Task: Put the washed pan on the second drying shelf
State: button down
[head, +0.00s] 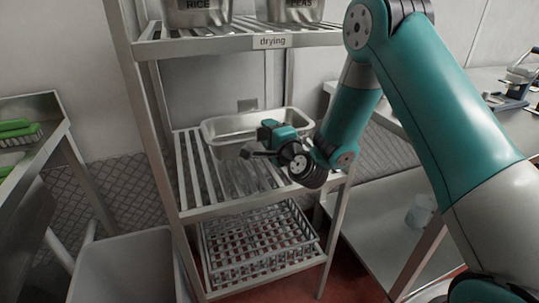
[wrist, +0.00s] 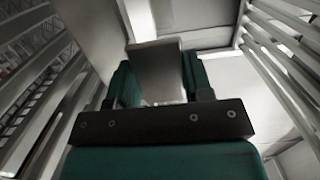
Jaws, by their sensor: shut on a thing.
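The washed pan (head: 218,127) is a shallow, light metal tray. It is at the middle slatted shelf (head: 196,184) of the metal rack, under the shelf labelled "drying" (head: 270,42). It looks level; I cannot tell whether its base rests on the slats or is slightly above them. My gripper (head: 262,147) is at the front of the pan, hiding part of it. In the wrist view, my gripper (wrist: 158,88) is shut on a flat grey metal piece (wrist: 158,68), which appears to be part of the pan.
Metal pans marked RICE (head: 198,13) and PEAS (head: 295,10) stand on the upper shelf. Wire baskets (head: 262,246) fill the lower shelf. Rack posts (head: 150,125) flank the opening. A grey bin (head: 125,268) stands at lower left; a steel counter (head: 40,107) is left.

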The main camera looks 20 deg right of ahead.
jog(key=shift+f+b, duration=1.65)
jog(key=shift+f, duration=0.05)
jog(key=shift+f, duration=0.2)
jog(key=c, duration=0.5)
grip_release()
jog(key=shift+s, duration=0.15)
